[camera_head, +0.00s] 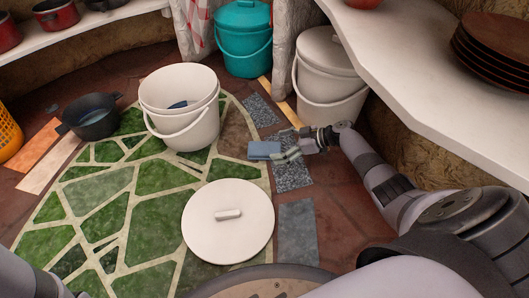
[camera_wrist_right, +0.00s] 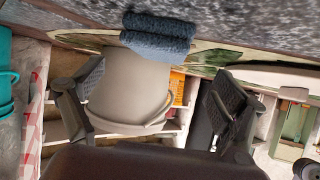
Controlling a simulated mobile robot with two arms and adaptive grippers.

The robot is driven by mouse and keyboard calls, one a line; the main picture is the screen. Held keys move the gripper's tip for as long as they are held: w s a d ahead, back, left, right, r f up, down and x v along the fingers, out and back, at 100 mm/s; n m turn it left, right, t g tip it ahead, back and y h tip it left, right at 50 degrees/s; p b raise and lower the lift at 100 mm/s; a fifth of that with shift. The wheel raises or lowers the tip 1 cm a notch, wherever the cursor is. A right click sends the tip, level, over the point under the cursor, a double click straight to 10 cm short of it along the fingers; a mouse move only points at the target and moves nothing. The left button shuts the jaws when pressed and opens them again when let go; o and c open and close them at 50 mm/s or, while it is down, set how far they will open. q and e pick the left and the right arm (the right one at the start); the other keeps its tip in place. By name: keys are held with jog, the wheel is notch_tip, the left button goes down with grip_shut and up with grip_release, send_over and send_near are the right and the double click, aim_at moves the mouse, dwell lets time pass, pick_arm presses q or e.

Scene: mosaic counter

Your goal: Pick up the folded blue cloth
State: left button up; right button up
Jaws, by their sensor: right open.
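The folded blue cloth (camera_head: 263,150) lies at the edge of the green mosaic, beside a speckled grey slab, right of the white bucket. In the right wrist view the cloth (camera_wrist_right: 158,36) shows as a thick, dark blue fold at the top, beyond the fingertips. My right gripper (camera_head: 284,147) is just right of the cloth. Its two fingers (camera_wrist_right: 160,70) are spread wide in the wrist view, with nothing held between them. I cannot tell whether a finger touches the cloth. My left gripper is not in view; only part of my left arm shows at lower left.
A white bucket (camera_head: 196,135) with something blue inside stands left of the cloth. A round white lid (camera_head: 228,240) lies nearer. A lidded white bin (camera_head: 332,85), a teal bucket (camera_head: 243,57) and a dark pot (camera_head: 92,122) stand around. A white counter (camera_head: 410,55) overhangs at right.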

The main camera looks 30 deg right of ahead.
aim_at(267, 147)
jog(key=b+x, duration=0.1)
jog(key=x, duration=0.3)
jog(key=shift+d+f, duration=0.15)
jog(key=shift+w+a+f+b, duration=0.2)
jog(key=shift+w+a+b, duration=0.1)
jog(key=shift+w+b, duration=0.05)
jog(key=shift+c, duration=0.2)
jog(key=c, duration=1.3)
